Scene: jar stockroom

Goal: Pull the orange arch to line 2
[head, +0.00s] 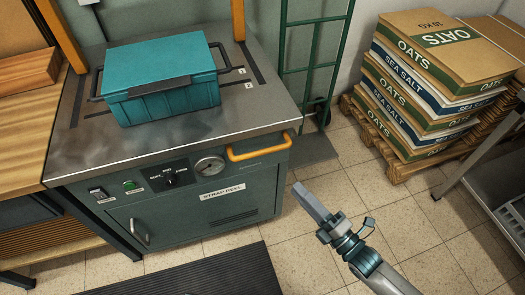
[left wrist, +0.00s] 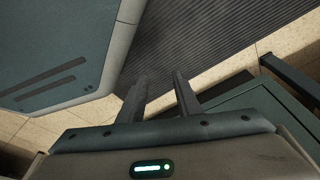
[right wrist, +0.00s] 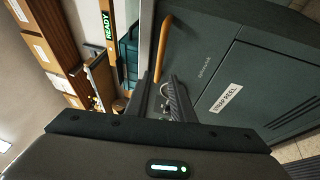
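The orange arch shows as two upright posts at the back of the steel-topped bench (head: 200,135) in the head view, the left post (head: 62,36) and the right post (head: 238,18); its top is out of frame. Dark slots run forward from the posts. Beside the right slot (head: 254,64) are two small labelled marks, too small to read surely; the right post stands behind both. My right gripper (head: 302,190) is right of the bench front, away from the arch; its fingers are apart and empty in the right wrist view (right wrist: 163,85). My left gripper (left wrist: 159,80) is open and empty.
A teal lidded box (head: 160,82) sits on the bench between the slots. An orange handle (head: 259,147) projects from the bench front, near my right gripper. Stacked sacks (head: 430,80) stand on a pallet at the right. A dark ribbed mat (head: 195,275) lies before the bench.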

